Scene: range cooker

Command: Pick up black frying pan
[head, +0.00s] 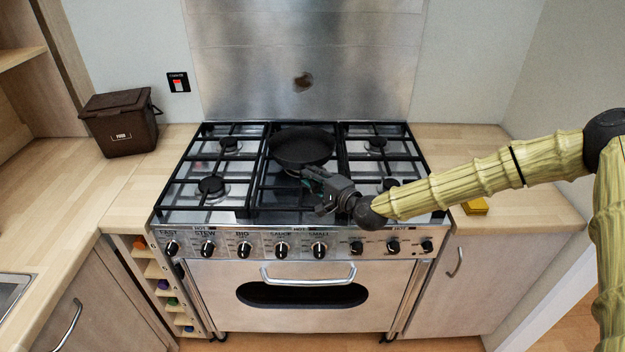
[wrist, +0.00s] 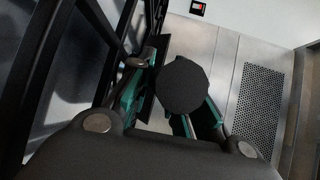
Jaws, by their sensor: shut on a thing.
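The black frying pan (head: 302,146) is at the back middle of the hob, over the black grates. My gripper (head: 312,184) is just in front of the pan, on its near side, and shut on its handle, which is mostly hidden by the fingers. In the wrist view, a dark rounded shape (wrist: 184,85) sits between the green-edged fingers. I cannot tell whether it is the handle's end or the pan's body. I also cannot tell whether the pan touches the grate.
The range cooker (head: 305,282) has a row of knobs along its front. The steel splashback (head: 300,45) rises behind the hob. A brown food bin (head: 120,122) stands on the left worktop. A yellow object (head: 475,206) lies on the right worktop beneath my arm.

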